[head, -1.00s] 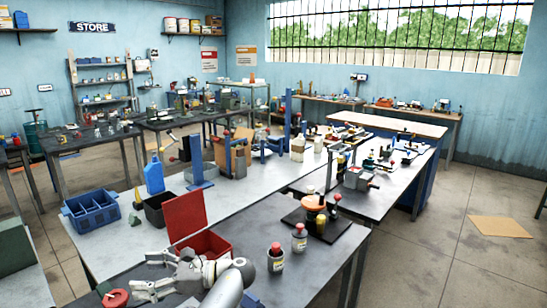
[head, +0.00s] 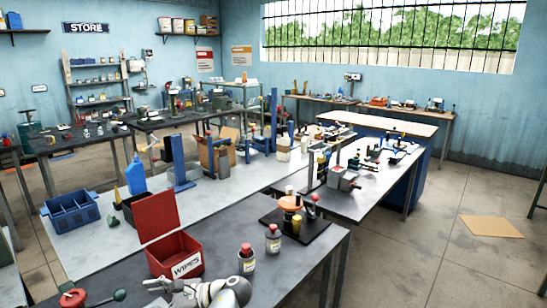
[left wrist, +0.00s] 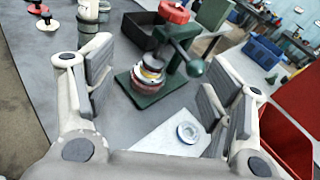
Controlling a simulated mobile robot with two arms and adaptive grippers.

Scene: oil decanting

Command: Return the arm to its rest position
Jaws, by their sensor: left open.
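My left gripper (head: 160,291) is at the bottom edge of the head view, in front of the red wipes box, with its arm just right of it. In the left wrist view my left gripper (left wrist: 158,82) has its two padded fingers wide apart with nothing held between them. Beyond the fingers, a green bench press (left wrist: 180,62) with a red top and a ball-ended lever stands on the grey table. A stack of pale and red round pieces (left wrist: 150,73) is on its base. My right gripper is not in view.
An open red wipes box (head: 174,256) stands close behind the gripper. Two red-capped bottles (head: 246,260) (head: 273,239) stand to its right. A white sheet (left wrist: 165,143) with a round metal piece lies below the press. A blue divided bin (head: 72,213) stands farther left.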

